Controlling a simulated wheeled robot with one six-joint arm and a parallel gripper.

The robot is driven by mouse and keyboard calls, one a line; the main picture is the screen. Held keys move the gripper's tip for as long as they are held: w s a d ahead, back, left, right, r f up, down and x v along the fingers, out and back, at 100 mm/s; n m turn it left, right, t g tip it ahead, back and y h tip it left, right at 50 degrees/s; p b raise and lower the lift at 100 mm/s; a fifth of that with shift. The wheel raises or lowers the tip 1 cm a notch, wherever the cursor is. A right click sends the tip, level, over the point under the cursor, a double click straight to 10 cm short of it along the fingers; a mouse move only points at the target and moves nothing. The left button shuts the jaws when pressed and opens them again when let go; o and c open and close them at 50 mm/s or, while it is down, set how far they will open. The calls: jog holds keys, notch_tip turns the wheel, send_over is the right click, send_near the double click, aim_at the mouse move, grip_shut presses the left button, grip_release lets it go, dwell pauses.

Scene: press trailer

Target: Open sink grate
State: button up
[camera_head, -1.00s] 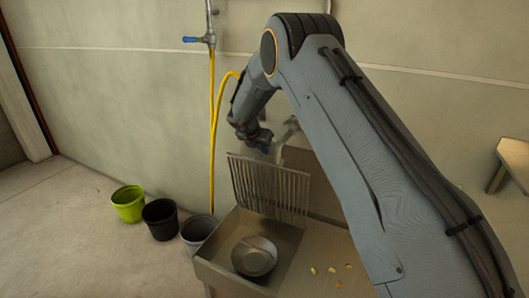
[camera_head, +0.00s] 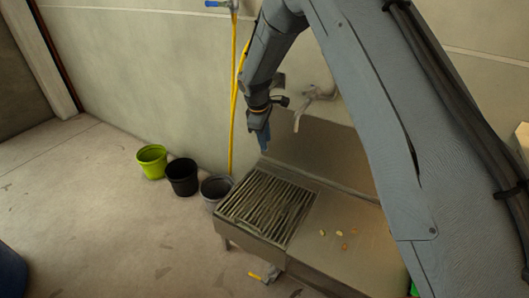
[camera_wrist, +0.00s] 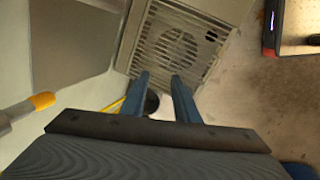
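The sink grate (camera_head: 266,205), a panel of parallel metal bars, lies flat over the basin at the left of the steel sink unit (camera_head: 345,250). In the wrist view the grate (camera_wrist: 178,42) is ahead of the fingers, with a round shape visible beneath its bars. My gripper (camera_head: 264,142) is above the grate's back edge, near the wall, pointing down. In the wrist view its two blue fingers (camera_wrist: 161,82) are apart with nothing between them. I see no contact with the grate.
A tap (camera_head: 312,97) projects from the wall beside my gripper. A yellow hose (camera_head: 234,95) hangs to its left. Green (camera_head: 152,162), black (camera_head: 182,178) and grey (camera_head: 216,187) buckets stand left of the sink. Small pieces (camera_head: 340,234) lie on the counter.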

notch_tip(320, 180, down, 8)
jog(key=m+p, duration=0.1)
jog(key=m, duration=0.1)
jog(key=shift+s+a+m+g+y, duration=0.2)
jog(key=shift+s+m+g+y, duration=0.1)
jog(key=shift+s, duration=0.1)
jog(key=shift+c, duration=0.3)
grip_shut()
dwell(1.1)
jog(key=shift+o, duration=0.3)
grip_release()
